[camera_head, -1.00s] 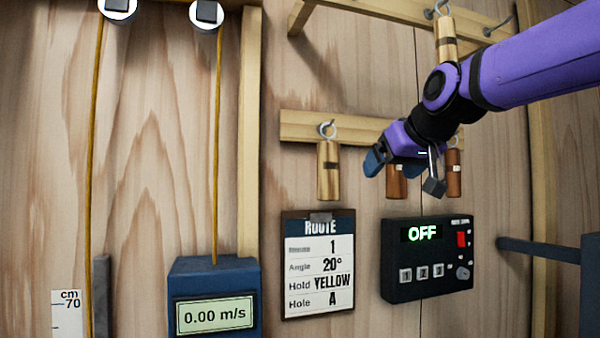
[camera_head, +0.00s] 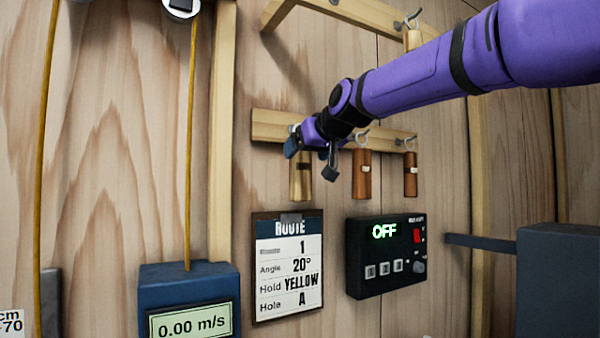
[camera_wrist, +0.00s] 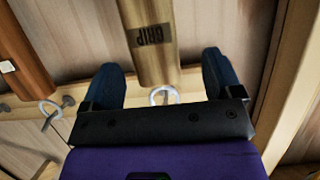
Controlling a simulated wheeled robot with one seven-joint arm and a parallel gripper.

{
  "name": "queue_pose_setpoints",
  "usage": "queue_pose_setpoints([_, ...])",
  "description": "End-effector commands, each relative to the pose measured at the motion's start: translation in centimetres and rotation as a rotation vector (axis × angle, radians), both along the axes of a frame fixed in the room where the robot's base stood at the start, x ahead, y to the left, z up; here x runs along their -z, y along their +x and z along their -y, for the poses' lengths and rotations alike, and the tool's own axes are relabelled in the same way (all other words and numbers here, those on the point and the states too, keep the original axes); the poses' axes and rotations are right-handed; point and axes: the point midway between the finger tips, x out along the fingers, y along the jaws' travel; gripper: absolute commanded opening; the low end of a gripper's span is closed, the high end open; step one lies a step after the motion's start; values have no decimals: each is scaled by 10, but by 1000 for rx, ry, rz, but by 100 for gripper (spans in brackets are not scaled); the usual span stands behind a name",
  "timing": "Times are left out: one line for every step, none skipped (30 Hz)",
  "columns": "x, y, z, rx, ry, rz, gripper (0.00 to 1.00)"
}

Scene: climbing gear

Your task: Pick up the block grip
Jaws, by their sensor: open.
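The block grip (camera_head: 301,182) is a pale wooden block hanging upright from a hook on a wooden rail. In the wrist view it (camera_wrist: 155,45) carries a dark label reading GRIP, and its metal ring (camera_wrist: 163,96) shows near the gripper's palm. My gripper (camera_head: 310,160) is open at the upper part of this block and hides its top in the head view. In the wrist view the two blue fingers stand apart, one on each side of the block. I see no clear contact.
Two darker wooden blocks (camera_head: 362,174) (camera_head: 410,174) hang to the right on the same rail (camera_head: 272,124). A route card (camera_head: 287,268) and a black control box (camera_head: 385,255) reading OFF are mounted below. A blue speed display unit (camera_head: 188,305) is at lower left.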

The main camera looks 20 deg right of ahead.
Motion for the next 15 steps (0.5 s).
queue_pose_setpoints([3, 6, 0, 0, -1, -3, 85])
queue_pose_setpoints([4, 10, 0, 0, -1, -3, 85])
queue_pose_setpoints([6, 16, 0, 1, -1, -3, 85])
queue_pose_setpoints([7, 20, 0, 1, -1, -2, 85])
queue_pose_setpoints([8, 25, 1, 1, 0, -3, 85])
queue_pose_setpoints([10, 30, 1, 1, 0, -2, 85])
queue_pose_setpoints([12, 33, -1, 0, -1, -3, 85])
queue_pose_setpoints([13, 36, -1, 0, -1, -3, 85])
queue_pose_setpoints([14, 40, -2, 0, -1, -3, 85])
queue_pose_setpoints([15, 42, -3, 0, 0, -2, 85])
queue_pose_setpoints([15, 43, -3, 0, 0, -1, 85])
queue_pose_setpoints([16, 45, -3, 0, 0, -1, 85])
queue_pose_setpoints([16, 46, -3, 0, 0, -1, 85])
queue_pose_setpoints([16, 46, -3, 0, 0, -1, 85])
queue_pose_setpoints([16, 46, -3, 0, 0, -1, 85])
